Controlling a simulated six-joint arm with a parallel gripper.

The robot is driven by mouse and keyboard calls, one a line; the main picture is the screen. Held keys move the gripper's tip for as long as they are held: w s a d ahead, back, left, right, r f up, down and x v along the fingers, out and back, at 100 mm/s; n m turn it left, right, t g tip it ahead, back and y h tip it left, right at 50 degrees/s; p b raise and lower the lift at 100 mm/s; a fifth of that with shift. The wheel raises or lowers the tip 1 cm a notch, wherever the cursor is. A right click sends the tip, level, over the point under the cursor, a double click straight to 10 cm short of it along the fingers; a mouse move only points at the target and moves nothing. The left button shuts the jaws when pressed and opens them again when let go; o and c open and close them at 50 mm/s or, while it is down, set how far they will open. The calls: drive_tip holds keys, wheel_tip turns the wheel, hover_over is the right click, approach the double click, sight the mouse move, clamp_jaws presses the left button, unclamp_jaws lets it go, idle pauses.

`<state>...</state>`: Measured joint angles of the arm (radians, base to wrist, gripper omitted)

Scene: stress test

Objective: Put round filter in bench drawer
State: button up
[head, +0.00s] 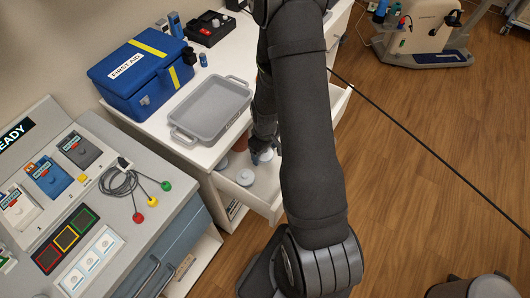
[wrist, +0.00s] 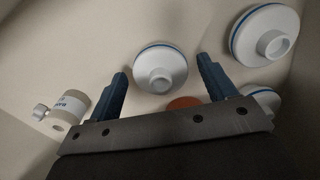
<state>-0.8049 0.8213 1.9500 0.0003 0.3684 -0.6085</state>
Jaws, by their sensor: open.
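Several white round filters with blue bands lie in the open bench drawer (head: 247,199). One round filter (wrist: 160,66) shows in the wrist view between and just beyond my fingertips; whether the fingers touch it I cannot tell. Another round filter (wrist: 265,36) is at upper right, and a third (wrist: 264,97) is partly hidden behind my right finger. In the head view, a round filter (head: 245,177) lies near the drawer front. My gripper (head: 264,150) is open and reaches down into the drawer; my arm hides part of it.
A small white cylinder (wrist: 68,108) lies left of my fingers. An orange-brown thing (wrist: 184,103) is partly hidden by my gripper. A grey tray (head: 212,110) and a blue first aid box (head: 140,75) stand on the bench top. A grey console (head: 95,195) stands at left.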

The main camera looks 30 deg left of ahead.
wheel_tip(320, 180, up, 11)
drive_tip(key=shift+f, duration=0.15)
idle(0.5)
wheel_tip(320, 180, down, 12)
drive_tip(key=shift+f, duration=0.15)
idle(0.7)
drive_tip(key=shift+r, duration=0.2)
wheel_tip(320, 180, up, 33)
drive_tip(key=w+a, duration=0.1)
drive_tip(key=w, duration=0.1)
drive_tip(key=shift+w+r, duration=0.2)
drive_tip(key=shift+w, duration=0.15)
idle(2.4)
